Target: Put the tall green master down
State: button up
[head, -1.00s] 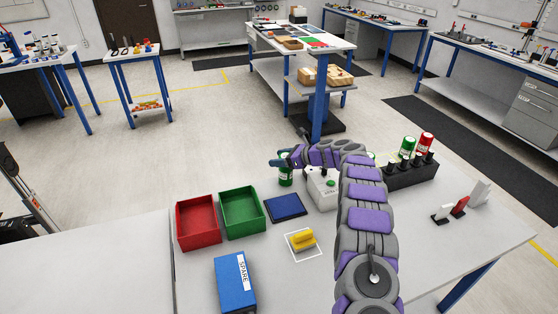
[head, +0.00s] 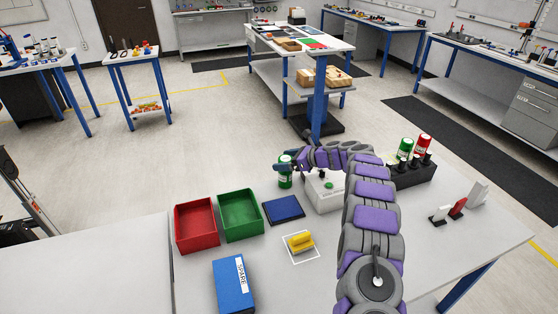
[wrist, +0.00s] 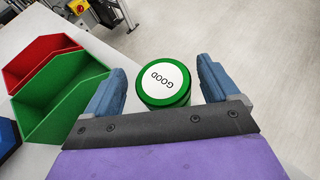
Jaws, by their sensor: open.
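A green can-shaped master (head: 285,180) stands upright on the table, left of the white box with a green button (head: 325,190). In the wrist view its round top (wrist: 166,80), white with a green rim, reads "GOOD". My gripper (wrist: 162,85) is open, with one blue finger on each side of the master. Gaps show between the fingers and the master. In the head view my gripper (head: 287,165) is beside the master's upper part and partly hides it. Another green can (head: 405,148) and a red can (head: 423,145) stand in a black rack (head: 410,172) at the right.
A red bin (head: 196,226) and a green bin (head: 241,215) stand to the left, with a blue pad (head: 284,209) beside them. A yellow piece (head: 300,241) sits in a white outline. A blue "SPARE" box (head: 233,286) is in front. White and red blocks (head: 458,207) stand right.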

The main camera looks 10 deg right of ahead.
jog(key=p+v, duration=0.2)
jog(key=v, duration=0.5)
jog(key=s+a+r+n+g+h, duration=0.15)
jog(key=s+a+r+n, duration=0.3)
jog(key=s, duration=0.45)
jog(key=s+a+r+n+g, duration=0.35)
jog(key=s+a, duration=0.25)
jog(key=s, duration=0.3)
jog(key=s+a+r+n+g+h, duration=0.15)
jog(key=s+a+r+n, duration=0.3)
jog(key=s, duration=0.45)
jog(key=s+d+f+n+h, duration=0.1)
jog(key=s+d+n+h, duration=0.1)
jog(key=s, duration=0.9)
jog(key=s+d+f+n+g+h, duration=0.1)
jog(key=s+d+n+h, duration=0.2)
jog(key=s, duration=0.9)
jog(key=s+d+f+n+g+h, duration=0.1)
jog(key=s+d+n+h, duration=0.2)
jog(key=s+n, duration=0.4)
jog(key=s+d, duration=0.1)
jog(key=s, duration=0.3)
jog(key=shift+s, duration=0.25)
jog(key=shift+a+n+g, duration=0.1)
jog(key=shift+n+g, duration=0.15)
grip_shut()
